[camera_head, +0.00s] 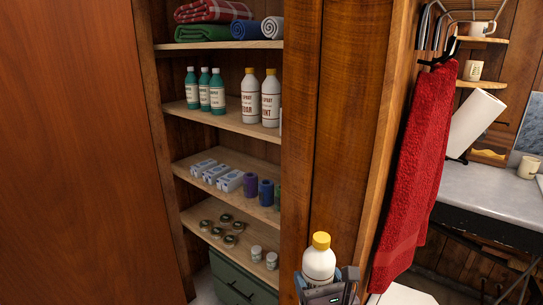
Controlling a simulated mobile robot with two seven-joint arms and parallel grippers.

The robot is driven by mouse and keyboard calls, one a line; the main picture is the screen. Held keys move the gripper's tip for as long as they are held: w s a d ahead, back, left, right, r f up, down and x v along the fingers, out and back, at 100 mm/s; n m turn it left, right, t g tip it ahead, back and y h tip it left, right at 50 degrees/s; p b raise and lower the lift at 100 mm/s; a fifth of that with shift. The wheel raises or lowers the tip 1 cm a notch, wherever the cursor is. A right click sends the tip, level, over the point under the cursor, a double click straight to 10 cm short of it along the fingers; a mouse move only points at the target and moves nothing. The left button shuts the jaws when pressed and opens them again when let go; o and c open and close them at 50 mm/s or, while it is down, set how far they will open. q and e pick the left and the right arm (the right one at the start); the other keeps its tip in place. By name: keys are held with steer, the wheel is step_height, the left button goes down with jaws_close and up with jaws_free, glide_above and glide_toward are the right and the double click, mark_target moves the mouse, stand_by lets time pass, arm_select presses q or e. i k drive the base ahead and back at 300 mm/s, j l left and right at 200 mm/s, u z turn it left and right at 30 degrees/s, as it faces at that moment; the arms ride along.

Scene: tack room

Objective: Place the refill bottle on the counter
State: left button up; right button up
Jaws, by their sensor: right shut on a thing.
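The refill bottle (319,262) is white with a yellow cap and stands upright at the bottom of the view, right of centre. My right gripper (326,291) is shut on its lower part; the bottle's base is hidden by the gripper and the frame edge. The counter (478,190) is a grey-white top at the right, apart from the bottle and farther off. My left gripper is not in view.
An open wooden cabinet has shelves (232,122) with similar spray bottles (271,98), green bottles (204,90), small boxes and jars. A red towel (413,170) hangs between the cabinet and counter. A paper roll (474,122) and cup (529,167) are by the counter.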

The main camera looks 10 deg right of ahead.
mark_target(459, 188)
steer(key=k+l, duration=0.2)
steer(key=l, duration=0.2)
steer(key=k+l+u, duration=0.1)
steer(key=l, duration=0.35)
steer(key=k+l, duration=0.25)
steer(key=l, duration=0.15)
steer(key=l+u, duration=0.1)
steer(key=l, duration=0.35)
steer(key=k+l, duration=0.15)
steer(key=l, duration=0.3)
steer(key=l+u, duration=0.15)
steer(key=l, duration=1)
steer(key=i+l, duration=0.2)
steer(key=l, duration=0.15)
steer(key=i+l+u, duration=0.1)
steer(key=l, duration=0.25)
steer(key=i+l, duration=0.2)
steer(key=l, duration=0.2)
